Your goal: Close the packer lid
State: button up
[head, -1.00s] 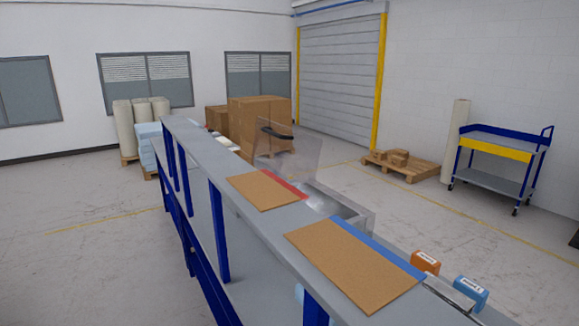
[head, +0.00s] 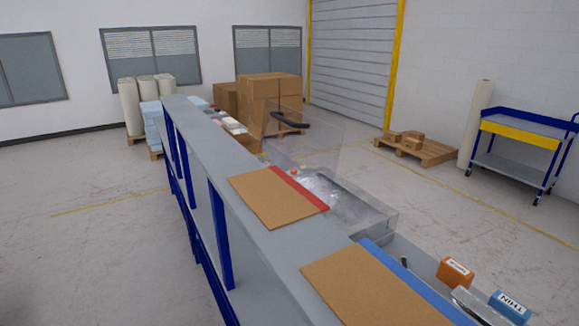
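The packer (head: 352,208) is a clear-walled box with a shiny metallic inside, on the far side of the long bench. Its transparent lid (head: 318,142) stands raised and open at the packer's far end, with a black curved handle (head: 289,120) near its top. Small red and orange spots show by the lid's lower edge. The near side of the packer is partly hidden by the bench's upper shelf. My gripper is not in view.
A grey shelf (head: 195,140) on blue posts runs between me and the packer. Two brown boards (head: 268,201) (head: 370,288) lie on it. Orange (head: 455,271) and blue (head: 508,306) boxes stand at lower right. Floor at left is clear.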

aim_at(277, 115)
jog(key=z, duration=0.25)
jog(key=k, duration=0.35)
jog(key=u, duration=1.15)
jog(key=i, duration=1.2)
jog(key=u, duration=0.3)
jog(key=i, duration=1.3)
jog(key=z, duration=0.6)
jog(key=i, duration=0.4)
jog(key=z, duration=0.35)
